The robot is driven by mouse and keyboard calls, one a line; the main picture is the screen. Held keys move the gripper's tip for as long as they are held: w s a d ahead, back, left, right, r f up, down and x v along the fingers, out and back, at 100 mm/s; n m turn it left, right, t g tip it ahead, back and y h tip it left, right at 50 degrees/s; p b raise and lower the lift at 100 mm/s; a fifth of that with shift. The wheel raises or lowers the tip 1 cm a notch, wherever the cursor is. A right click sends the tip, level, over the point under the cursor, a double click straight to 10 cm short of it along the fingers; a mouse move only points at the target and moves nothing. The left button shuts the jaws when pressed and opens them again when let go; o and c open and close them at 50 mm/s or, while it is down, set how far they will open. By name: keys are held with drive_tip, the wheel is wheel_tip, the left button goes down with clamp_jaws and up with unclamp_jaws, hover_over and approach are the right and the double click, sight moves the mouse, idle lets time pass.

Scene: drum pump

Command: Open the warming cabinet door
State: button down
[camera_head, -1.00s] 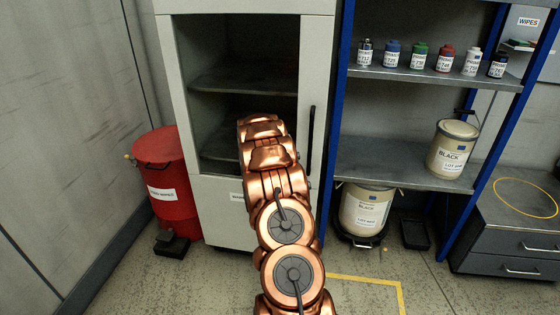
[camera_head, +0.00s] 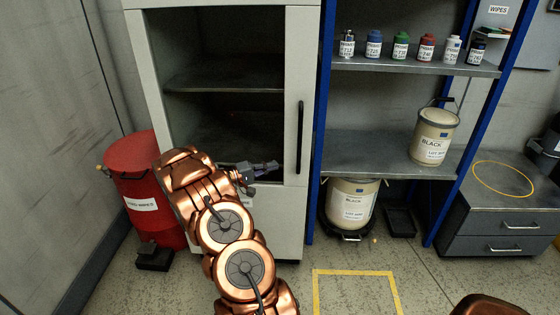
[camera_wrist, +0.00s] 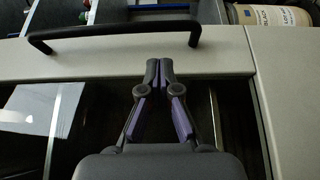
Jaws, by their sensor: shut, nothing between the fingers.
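The warming cabinet (camera_head: 137,60) is a tall light grey unit with a dark glass window in its door (camera_head: 296,60). The door looks shut. A black vertical bar handle (camera_head: 299,137) is on the door's right side. My gripper (camera_head: 275,166) is in front of the lower window, left of the handle's lower end. In the wrist view, the handle (camera_wrist: 110,34) runs across the top, beyond my gripper (camera_wrist: 158,66). The fingertips are together and empty, over the door frame's inner edge. They look apart from the handle.
A red wipes bin (camera_head: 145,200) stands left of the cabinet. Floor inside the yellow marking (camera_head: 355,272) is clear.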

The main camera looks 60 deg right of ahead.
drive_tip(key=p, duration=0.1)
approach(304, 155)
drive_tip(key=shift+x, duration=2.3)
